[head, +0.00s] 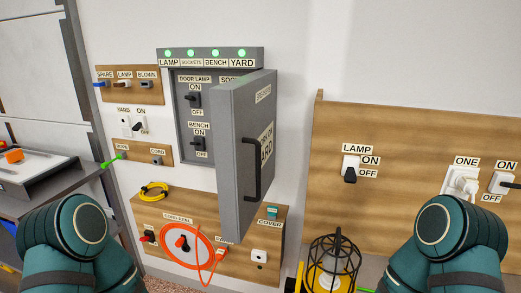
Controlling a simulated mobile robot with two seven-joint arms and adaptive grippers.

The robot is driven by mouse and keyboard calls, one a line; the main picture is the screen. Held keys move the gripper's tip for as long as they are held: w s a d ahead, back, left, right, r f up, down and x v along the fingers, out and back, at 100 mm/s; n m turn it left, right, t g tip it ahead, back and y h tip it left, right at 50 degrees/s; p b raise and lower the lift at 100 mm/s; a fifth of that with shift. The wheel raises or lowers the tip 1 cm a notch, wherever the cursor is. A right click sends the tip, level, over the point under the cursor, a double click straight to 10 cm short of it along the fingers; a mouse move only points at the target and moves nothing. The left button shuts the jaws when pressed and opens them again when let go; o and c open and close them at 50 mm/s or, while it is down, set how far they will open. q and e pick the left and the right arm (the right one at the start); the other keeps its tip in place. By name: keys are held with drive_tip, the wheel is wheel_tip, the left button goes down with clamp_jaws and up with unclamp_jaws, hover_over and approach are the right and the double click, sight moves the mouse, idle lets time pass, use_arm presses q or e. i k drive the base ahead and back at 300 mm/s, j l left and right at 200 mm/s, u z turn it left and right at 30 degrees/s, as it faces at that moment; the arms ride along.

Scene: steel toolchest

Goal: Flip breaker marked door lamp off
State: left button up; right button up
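The breaker marked DOOR LAMP (193,99) is a black toggle in the upper left of the grey breaker panel (184,135). ON is printed above it and OFF below; the lever's exact position is too small to tell. A BENCH breaker (199,144) sits beneath it. The grey panel door (240,150) stands swung open toward me, with a black handle (252,168). It hides the panel's right side, where only part of a SOCKETS label shows. Neither gripper is in view; only my teal arm links show at the bottom corners.
A strip of lit green lamps (210,56) tops the panel. A YARD switch (139,126) is to its left. A wooden board below holds an orange cord reel (187,246). A caged lamp (330,265) stands front right. The right board has a LAMP switch (350,167).

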sight(190, 99)
drive_tip(key=j+z, duration=0.15)
drive_tip(key=j, duration=0.35)
drive_tip(key=i+j+z, duration=0.15)
drive_tip(key=i+j, duration=0.15)
drive_tip(key=i+j+z, duration=0.15)
drive_tip(key=i+j, duration=0.15)
drive_tip(key=j, duration=0.25)
